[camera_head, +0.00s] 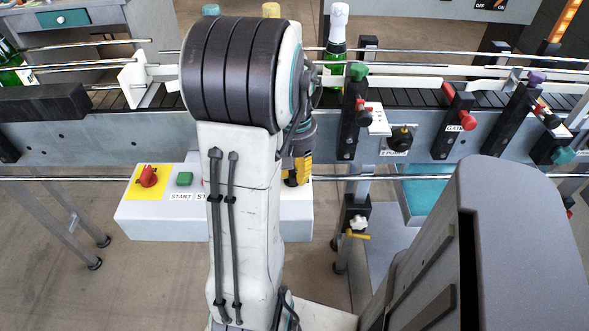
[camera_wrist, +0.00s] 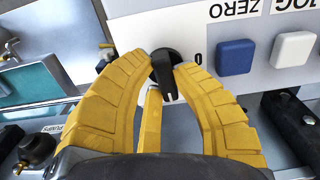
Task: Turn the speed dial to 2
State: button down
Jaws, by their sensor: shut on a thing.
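The speed dial (camera_wrist: 166,72) is a small black knob with a bar-shaped grip on a white panel (camera_wrist: 140,30) in the wrist view. Its bar points roughly down in that picture. My gripper (camera_wrist: 164,64) has its yellow fingers closed on the dial, one tip at each side. A printed "0" shows just right of the dial; the other numbers are hidden or out of view. In the head view my gripper (camera_head: 298,170) shows only in part beside my arm, at the control box (camera_head: 135,222). The dial is hidden there.
The box also carries a red knob on a yellow plate (camera_head: 148,178) and a green button (camera_head: 184,179). Blue (camera_wrist: 235,57) and white (camera_wrist: 293,47) buttons sit right of the dial in the wrist view. A conveyor with rails and a bottle (camera_head: 336,45) runs behind the box.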

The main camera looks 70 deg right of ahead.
jog(key=m, duration=0.6)
jog(key=shift+a+m, duration=0.2)
jog(key=shift+m, duration=0.1)
jog(key=shift+f, duration=0.1)
dwell(0.4)
jog(key=c, duration=1)
grip_release()
notch_tip(320, 180, up, 12)
jog(key=shift+r, duration=0.1)
dwell(0.5)
